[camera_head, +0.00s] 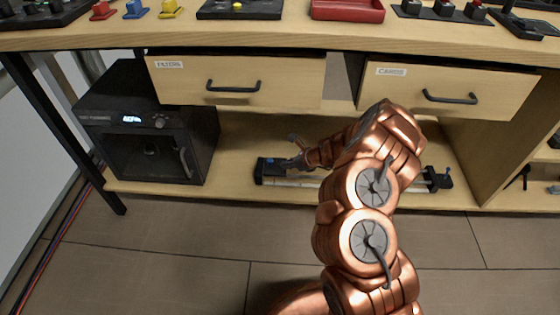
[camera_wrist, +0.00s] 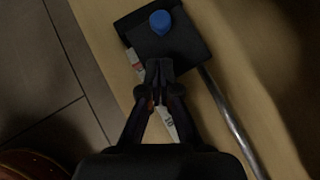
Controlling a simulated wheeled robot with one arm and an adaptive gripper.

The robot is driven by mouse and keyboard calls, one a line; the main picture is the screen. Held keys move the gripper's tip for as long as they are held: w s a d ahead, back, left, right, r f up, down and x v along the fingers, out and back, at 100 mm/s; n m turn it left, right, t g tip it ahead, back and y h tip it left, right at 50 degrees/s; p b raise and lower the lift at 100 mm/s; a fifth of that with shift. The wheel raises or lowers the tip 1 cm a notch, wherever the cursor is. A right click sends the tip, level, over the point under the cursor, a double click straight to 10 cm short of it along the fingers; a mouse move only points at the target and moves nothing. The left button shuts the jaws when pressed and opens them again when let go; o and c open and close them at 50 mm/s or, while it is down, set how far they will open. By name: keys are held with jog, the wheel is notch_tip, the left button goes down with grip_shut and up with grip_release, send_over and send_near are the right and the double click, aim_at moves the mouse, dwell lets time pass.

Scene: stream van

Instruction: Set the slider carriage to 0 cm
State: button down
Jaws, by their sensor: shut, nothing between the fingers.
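The slider lies on the lower shelf, with a light rail (camera_head: 305,184) running left to right and a dark block (camera_head: 437,180) at its right end. A black carriage (camera_head: 265,171) with blue on top sits at the left end. In the wrist view the black carriage (camera_wrist: 185,45) carries a round blue knob (camera_wrist: 160,22). A metal rod (camera_wrist: 232,122) and a white scale strip (camera_wrist: 168,122), partly hidden by the fingers, run from it. My gripper (camera_head: 296,160) is shut and empty at the carriage's right side; its fingertips (camera_wrist: 160,68) overlap the carriage edge. I cannot tell whether they touch.
A black oven-like box (camera_head: 150,130) stands left on the shelf. Two closed-looking drawers (camera_head: 190,72) and (camera_head: 400,90) hang above, under the worktop (camera_head: 290,32). My arm covers the middle of the rail. Bare shelf lies behind the slider.

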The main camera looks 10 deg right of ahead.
jog(key=p+v, duration=0.3)
jog(key=v, duration=0.6)
jog(key=shift+r, duration=0.25)
jog(key=shift+s+d, duration=0.1)
jog(key=shift+s, duration=0.05)
